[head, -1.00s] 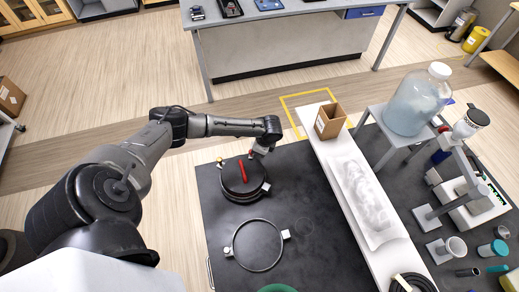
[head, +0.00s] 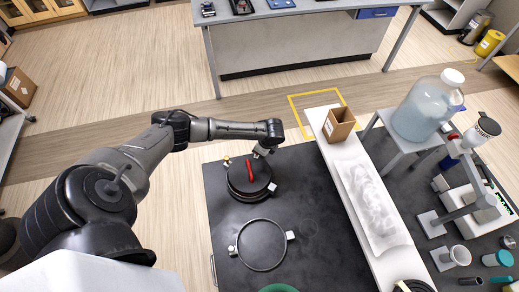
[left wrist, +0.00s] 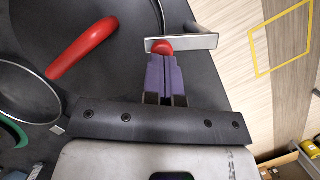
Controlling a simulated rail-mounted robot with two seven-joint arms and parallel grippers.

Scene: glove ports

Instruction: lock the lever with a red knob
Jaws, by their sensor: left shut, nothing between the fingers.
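A black round port cover (head: 236,186) with a red curved handle (head: 250,171) lies on the dark panel. In the left wrist view the red handle (left wrist: 80,48) is at upper left. The lever is a flat metal bar (left wrist: 197,42) at the cover's rim, with a red knob (left wrist: 162,46) near its left end in that view. My left gripper (head: 261,154) is at the far edge of the cover. Its purple fingers (left wrist: 163,62) are shut and empty, their tips right at the red knob; I cannot tell whether they touch it. My right gripper is not in view.
An empty port ring (head: 238,250) lies nearer on the same panel (head: 305,200). A white shelf (head: 330,150) with a cardboard box (head: 339,124) runs along the right. Beyond it stands a large bottle (head: 422,108) on a grey stand. A green ring (left wrist: 14,130) shows at lower left in the wrist view.

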